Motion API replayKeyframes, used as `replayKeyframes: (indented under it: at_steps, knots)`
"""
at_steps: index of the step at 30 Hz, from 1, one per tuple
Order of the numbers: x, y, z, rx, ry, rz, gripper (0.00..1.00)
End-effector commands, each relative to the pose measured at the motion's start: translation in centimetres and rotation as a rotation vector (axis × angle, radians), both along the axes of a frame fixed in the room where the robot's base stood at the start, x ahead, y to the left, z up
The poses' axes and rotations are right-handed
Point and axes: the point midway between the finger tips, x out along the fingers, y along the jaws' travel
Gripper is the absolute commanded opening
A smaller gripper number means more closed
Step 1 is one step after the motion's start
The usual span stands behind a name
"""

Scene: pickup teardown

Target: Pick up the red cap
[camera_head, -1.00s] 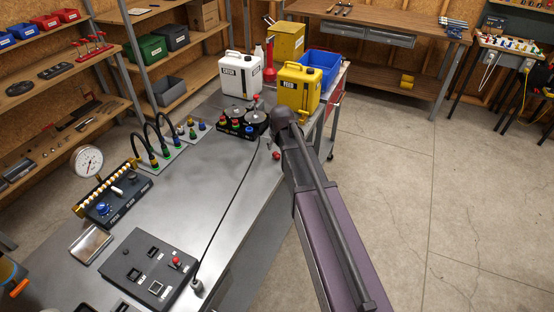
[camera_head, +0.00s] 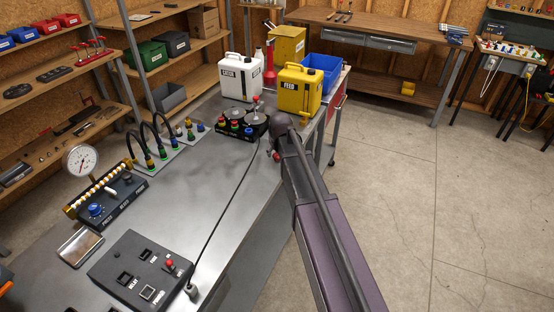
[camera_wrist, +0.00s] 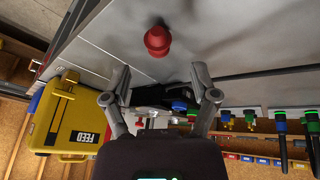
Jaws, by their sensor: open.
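The red cap (camera_wrist: 157,40) shows in the wrist view, on the grey metal bench top, above the gap between my fingertips. My gripper (camera_wrist: 160,78) is open, with its two fingers spread and nothing between them. The cap is apart from both fingers. In the head view a small red spot by the bench's right edge, just under the end of my arm, appears to be the cap (camera_head: 277,156). My arm hides most of my gripper there.
A yellow FEED canister (camera_head: 305,90), a white canister (camera_head: 240,77) and a blue bin (camera_head: 322,68) stand at the bench's far end. A black block with coloured knobs (camera_head: 238,134) stands left of my arm. A black cable crosses the bench. Floor to the right is clear.

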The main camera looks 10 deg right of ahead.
Motion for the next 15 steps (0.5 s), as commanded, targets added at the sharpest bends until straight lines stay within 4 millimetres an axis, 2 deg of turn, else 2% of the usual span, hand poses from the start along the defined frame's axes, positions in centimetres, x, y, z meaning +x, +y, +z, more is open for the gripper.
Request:
replayKeyframes:
  at_steps: [8, 15]
  knots:
    - [0.1, 0.0, -0.1, 0.000, 0.000, -0.001, 0.77]
    - [0.8, -0.1, -1.3, 0.000, 0.000, -0.001, 0.77]
